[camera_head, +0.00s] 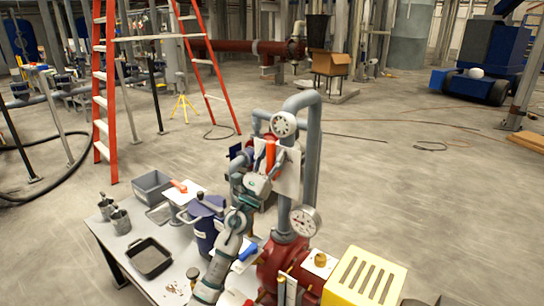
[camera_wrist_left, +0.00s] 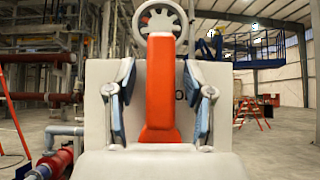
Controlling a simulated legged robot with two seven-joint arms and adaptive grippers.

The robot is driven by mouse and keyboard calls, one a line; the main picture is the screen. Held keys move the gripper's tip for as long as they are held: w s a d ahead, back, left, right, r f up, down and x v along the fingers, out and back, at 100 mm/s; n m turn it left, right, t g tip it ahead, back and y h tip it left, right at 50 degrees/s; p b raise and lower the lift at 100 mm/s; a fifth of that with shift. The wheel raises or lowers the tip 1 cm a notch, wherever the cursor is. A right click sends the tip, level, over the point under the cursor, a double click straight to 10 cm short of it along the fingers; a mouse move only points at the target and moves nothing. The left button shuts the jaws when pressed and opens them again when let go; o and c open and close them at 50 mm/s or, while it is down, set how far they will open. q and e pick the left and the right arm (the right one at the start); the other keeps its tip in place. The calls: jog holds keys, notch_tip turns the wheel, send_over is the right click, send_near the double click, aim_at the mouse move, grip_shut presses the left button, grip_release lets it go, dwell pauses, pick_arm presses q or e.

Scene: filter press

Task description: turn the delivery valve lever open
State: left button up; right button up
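The delivery valve lever, an orange-red bar, stands upright in front of a white plate (camera_head: 289,172). In the head view the lever (camera_head: 270,155) is partly covered by my left gripper (camera_head: 265,164). In the left wrist view the lever (camera_wrist_left: 160,90) fills the middle, and a dark letter shows on the plate (camera_wrist_left: 222,82) at its right. The two fingers of my left gripper (camera_wrist_left: 160,103) stand on either side of the lever, with a gap on each side. The gripper is open and does not hold the lever. My right gripper is not in view.
A round white handwheel (camera_head: 284,124) sits above the plate on a grey pipe (camera_head: 313,150). A pressure gauge (camera_head: 303,221) is below right. A blue pot (camera_head: 206,232) and a black tray (camera_head: 149,258) stand on the table at left. A yellow slotted cover (camera_head: 365,277) is at right.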

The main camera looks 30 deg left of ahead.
pick_arm(q)
jog(key=shift+s, duration=0.15)
jog(key=v, duration=1.1)
jog(key=shift+f, duration=0.4)
jog(key=shift+s+a, duration=0.15)
